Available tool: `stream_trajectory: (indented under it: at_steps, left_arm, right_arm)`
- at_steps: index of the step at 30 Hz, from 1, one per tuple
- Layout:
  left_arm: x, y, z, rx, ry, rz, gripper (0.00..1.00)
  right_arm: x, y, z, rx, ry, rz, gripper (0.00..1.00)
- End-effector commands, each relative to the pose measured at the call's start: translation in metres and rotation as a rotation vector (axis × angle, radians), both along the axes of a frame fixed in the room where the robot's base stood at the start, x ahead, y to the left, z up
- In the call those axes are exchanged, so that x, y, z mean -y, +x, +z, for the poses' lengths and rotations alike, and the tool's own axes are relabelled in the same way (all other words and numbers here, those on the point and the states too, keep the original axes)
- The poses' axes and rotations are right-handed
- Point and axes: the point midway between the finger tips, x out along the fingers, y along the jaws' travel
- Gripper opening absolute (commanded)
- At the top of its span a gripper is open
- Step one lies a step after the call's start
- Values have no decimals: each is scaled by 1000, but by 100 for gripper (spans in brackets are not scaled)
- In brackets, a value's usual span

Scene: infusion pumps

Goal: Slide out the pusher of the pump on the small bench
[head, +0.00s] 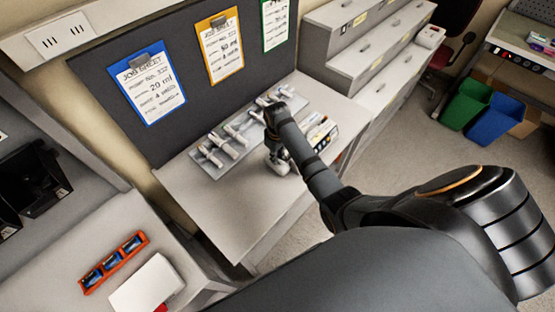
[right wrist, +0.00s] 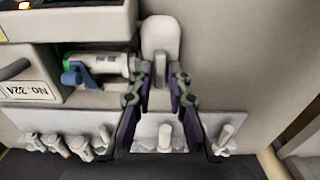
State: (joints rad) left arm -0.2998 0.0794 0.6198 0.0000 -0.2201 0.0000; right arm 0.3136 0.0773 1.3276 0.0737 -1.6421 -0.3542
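The pump (head: 322,132) stands on the small bench (head: 222,207), partly behind my right arm in the head view. The right wrist view shows its pale body (right wrist: 25,78), a clear syringe (right wrist: 110,66) with a green end, and a blue clamp (right wrist: 76,75). The pale pusher (right wrist: 160,36) is at the right end of the syringe. My right gripper (right wrist: 162,72) points down at the pusher; its two fingertips are apart, one on each side of the pusher's lower part. I cannot tell whether they touch it. My left gripper is out of view.
A grey tray (head: 208,167) with several syringes lies on the bench beside the gripper. Job sheets (head: 148,84) hang on the dark panel behind. An orange rack (head: 101,272) and a white box (head: 147,284) are on the left table. Stepped drawers (head: 345,48) stand behind right.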

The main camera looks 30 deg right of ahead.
Motion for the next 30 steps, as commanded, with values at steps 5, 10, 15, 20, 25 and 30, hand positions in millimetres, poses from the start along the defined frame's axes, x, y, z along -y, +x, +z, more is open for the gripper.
stream_trajectory:
  at_steps: [5,10,15,20,25,30]
  left_arm:
    - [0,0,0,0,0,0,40]
    - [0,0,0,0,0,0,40]
    - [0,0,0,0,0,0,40]
    - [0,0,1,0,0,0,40]
    - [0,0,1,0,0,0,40]
    - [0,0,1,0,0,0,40]
  right_arm:
    - [0,0,0,0,0,0,3]
    - [-3,-1,0,0,0,0,3]
    - [-12,-4,0,0,2,1,3]
    - [-19,-7,0,1,1,0,3]
    - [-28,-9,0,0,2,0,3]
    - [-36,-12,0,-1,2,1,3]
